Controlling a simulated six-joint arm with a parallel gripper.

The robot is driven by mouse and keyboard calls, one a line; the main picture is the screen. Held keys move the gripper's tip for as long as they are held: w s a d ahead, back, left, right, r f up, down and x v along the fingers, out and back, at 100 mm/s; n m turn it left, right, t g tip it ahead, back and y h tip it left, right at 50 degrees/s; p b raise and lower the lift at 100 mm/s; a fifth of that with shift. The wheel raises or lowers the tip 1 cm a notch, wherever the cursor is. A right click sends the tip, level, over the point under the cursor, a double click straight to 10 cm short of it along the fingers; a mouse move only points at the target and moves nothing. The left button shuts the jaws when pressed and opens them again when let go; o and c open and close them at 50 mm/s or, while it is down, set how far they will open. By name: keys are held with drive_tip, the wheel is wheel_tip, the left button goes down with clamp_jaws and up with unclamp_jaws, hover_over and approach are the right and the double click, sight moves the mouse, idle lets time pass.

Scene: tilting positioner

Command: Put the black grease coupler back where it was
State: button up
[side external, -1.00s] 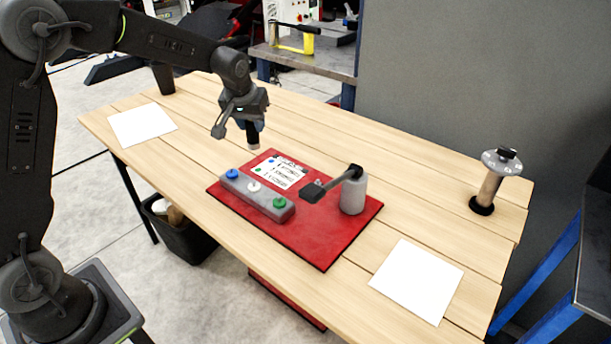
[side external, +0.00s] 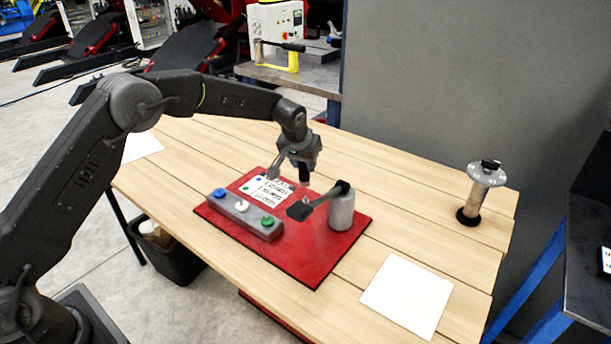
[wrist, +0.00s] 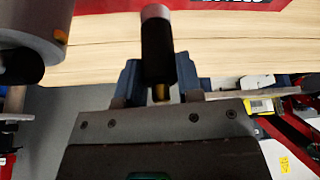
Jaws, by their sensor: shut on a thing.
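My gripper (side external: 303,164) is shut on the black grease coupler (side external: 304,174) and holds it roughly upright, above the back part of the red plate (side external: 313,268). In the wrist view the coupler (wrist: 157,55) is a black cylinder with a pale end, between the blue fingers of my gripper (wrist: 157,82). A grey post (side external: 342,210) with a black lever arm stands on the plate just right of my gripper. A stand (side external: 470,200) with a clear disc and a black piece on top is at the far right.
A grey box (side external: 245,215) with blue, white and green buttons lies at the plate's left. A printed card (side external: 265,190) lies behind it. White sheets lie at front right (side external: 406,296) and back left (side external: 141,148). Bare wood lies between plate and stand.

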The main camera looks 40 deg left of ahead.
sight(305, 178)
drive_tip(key=shift+w+d+f, duration=0.1)
drive_tip(key=shift+d+f, duration=0.1)
drive_tip(key=shift+f, duration=1.85)
drive_tip(key=shift+f, duration=0.35)
drive_tip(key=shift+f, duration=0.3)
drive_tip(key=o, duration=1.1)
drive_tip(key=shift+c, duration=0.2)
